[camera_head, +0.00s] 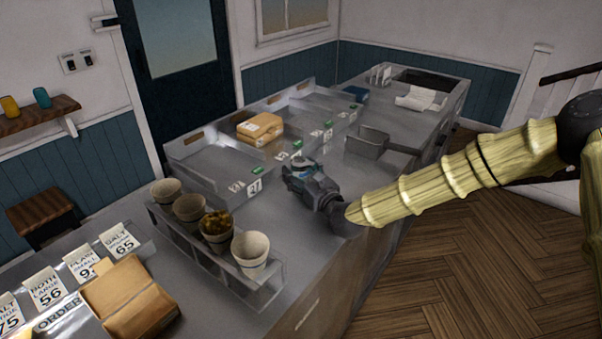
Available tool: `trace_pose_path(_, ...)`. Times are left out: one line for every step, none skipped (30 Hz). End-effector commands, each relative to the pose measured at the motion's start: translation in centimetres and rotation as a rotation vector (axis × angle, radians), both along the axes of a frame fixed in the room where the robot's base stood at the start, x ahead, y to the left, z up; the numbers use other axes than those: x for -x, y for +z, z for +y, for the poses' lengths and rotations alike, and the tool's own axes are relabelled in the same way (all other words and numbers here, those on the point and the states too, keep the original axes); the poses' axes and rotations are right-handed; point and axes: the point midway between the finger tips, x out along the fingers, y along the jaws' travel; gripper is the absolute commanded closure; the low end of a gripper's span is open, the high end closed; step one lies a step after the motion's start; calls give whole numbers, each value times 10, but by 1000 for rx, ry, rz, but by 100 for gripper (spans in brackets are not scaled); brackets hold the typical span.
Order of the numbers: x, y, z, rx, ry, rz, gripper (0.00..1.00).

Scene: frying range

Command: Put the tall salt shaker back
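My gripper (297,178) is over the grey metal counter (290,215), just right of the divided bays and behind the row of cups. Its fingers point left and away from the camera. A small pale and teal patch shows at the gripper, but I cannot tell whether it is a held object or part of the gripper. The fingertips are too small and dark to show whether they are open or shut. I cannot clearly make out a tall salt shaker anywhere in view.
A rack (205,257) holds several cups, one filled with brown food. A brown box (261,128) sits in a bay. A metal pan (367,141) stands beyond my gripper. Paper packages (128,298) and price cards fill the front left. A wall shelf (38,115) holds yellow and teal vessels.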

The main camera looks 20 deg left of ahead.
Motion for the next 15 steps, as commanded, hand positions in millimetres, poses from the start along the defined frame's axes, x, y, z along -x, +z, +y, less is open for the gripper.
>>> trace_pose_path(0, 0, 0, 0, 0, 0, 36)
trace_pose_path(0, 0, 0, 0, 0, 0, 36)
trace_pose_path(0, 0, 0, 0, 0, 0, 36)
trace_pose_path(0, 1, 0, 0, 0, 0, 36)
trace_pose_path(0, 2, 0, 0, 0, 0, 36)
trace_pose_path(0, 3, 0, 1, 0, -1, 36)
trace_pose_path(0, 5, 0, 1, 1, -1, 36)
trace_pose_path(0, 6, 0, 1, 1, -1, 36)
trace_pose_path(2, 1, -4, 0, -1, 1, 36)
trace_pose_path(4, 1, -6, 0, -1, 1, 36)
trace_pose_path(7, 1, -9, 0, -1, 1, 36)
trace_pose_path(10, 1, -12, -1, 0, 2, 36)
trace_pose_path(13, 1, -15, -1, -1, 2, 36)
trace_pose_path(16, 1, -19, -1, -1, 3, 36)
trace_pose_path(20, 1, -22, -1, 0, 1, 36)
